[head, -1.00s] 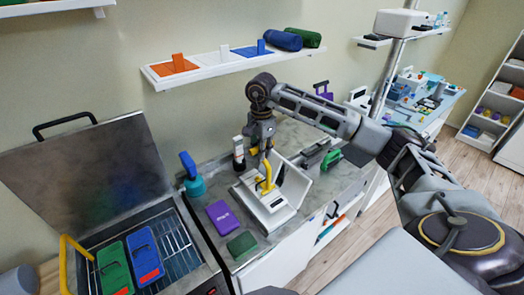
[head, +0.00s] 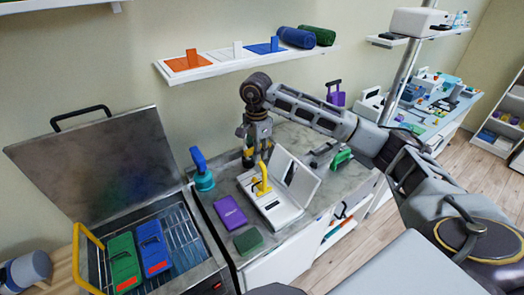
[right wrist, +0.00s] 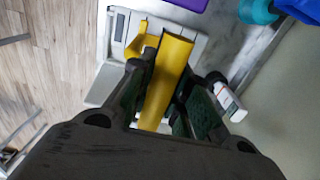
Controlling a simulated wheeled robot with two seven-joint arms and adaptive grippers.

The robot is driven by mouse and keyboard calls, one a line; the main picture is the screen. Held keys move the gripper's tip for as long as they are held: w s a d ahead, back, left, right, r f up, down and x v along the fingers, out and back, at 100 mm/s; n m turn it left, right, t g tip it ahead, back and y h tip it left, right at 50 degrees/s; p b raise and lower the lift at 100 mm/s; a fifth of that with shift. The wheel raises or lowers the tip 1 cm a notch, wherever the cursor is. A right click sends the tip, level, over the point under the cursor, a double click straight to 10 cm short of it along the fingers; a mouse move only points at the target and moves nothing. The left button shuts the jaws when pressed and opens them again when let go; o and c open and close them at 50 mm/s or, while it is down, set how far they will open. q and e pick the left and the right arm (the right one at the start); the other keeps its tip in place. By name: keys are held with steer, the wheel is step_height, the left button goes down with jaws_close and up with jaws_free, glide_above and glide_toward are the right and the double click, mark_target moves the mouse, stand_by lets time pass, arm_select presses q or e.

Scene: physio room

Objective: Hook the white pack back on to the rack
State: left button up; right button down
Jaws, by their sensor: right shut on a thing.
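My right gripper (head: 258,155) is shut on a yellow handle (head: 263,180), just above a white device with a small display (head: 276,207) on the counter. In the right wrist view the yellow handle (right wrist: 165,75) runs between the fingers. A white panel with a dark slot (head: 303,183) stands tilted beside the device; I cannot tell whether it is the white pack or a lid. The wire rack (head: 182,238) is in the open metal unit at left. A green pack (head: 123,262) and a blue pack (head: 152,247) are there. My left gripper is out of view.
A raised lid (head: 90,165) stands behind the rack, and a yellow bar (head: 82,250) is at its left. A shelf (head: 200,76) hangs above.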

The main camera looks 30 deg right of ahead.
steer(key=w+a, duration=0.1)
steer(key=a, duration=0.6)
steer(key=shift+a, duration=0.25)
stand_by(0.6)
steer(key=shift+r, duration=0.1)
steer(key=shift+a, duration=0.15)
steer(key=w+a+b, duration=0.1)
steer(key=a+b, duration=0.1)
steer(key=a, duration=1)
steer(key=shift+w+a, duration=0.2)
steer(key=shift+w, duration=0.05)
stand_by(1.2)
steer(key=shift+a, duration=0.1)
steer(key=w+a+b, duration=0.1)
steer(key=a, duration=1.1)
steer(key=shift+w+a, duration=0.25)
stand_by(1.2)
steer(key=shift+f+b, duration=0.2)
steer(key=shift+b, duration=0.1)
